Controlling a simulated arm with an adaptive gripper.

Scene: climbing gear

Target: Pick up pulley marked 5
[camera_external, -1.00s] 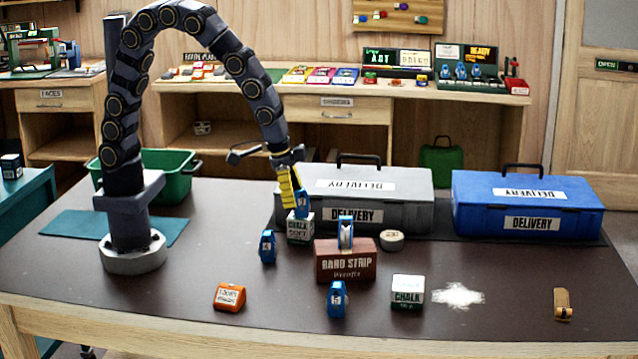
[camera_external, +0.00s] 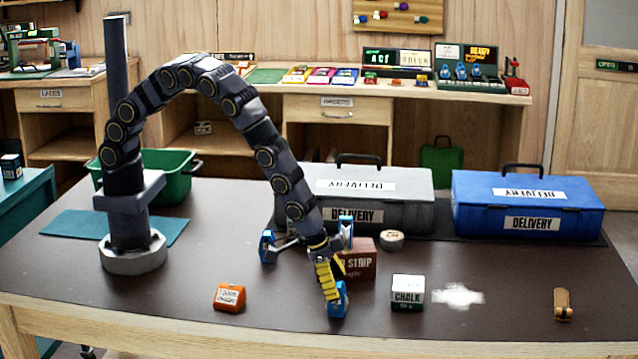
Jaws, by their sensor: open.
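Several blue pulleys are on the dark table; their numbers are too small to read. One pulley (camera_external: 339,301) lies near the front, and my gripper (camera_external: 331,287) is lowered over it, a yellow-padded finger partly covering it. I cannot tell if they touch. My gripper is open, with another dark finger spread to the left. A second pulley (camera_external: 267,247) stands at the left, close to that spread finger. A third pulley (camera_external: 347,231) sits on the brown strip box (camera_external: 361,262), partly covered by my arm.
An orange block (camera_external: 229,297) lies front left, a white chalk box (camera_external: 407,292) to the right with white powder (camera_external: 458,295) beside it. A tape roll (camera_external: 391,240) is behind. Grey (camera_external: 400,205) and blue (camera_external: 540,215) delivery cases line the back.

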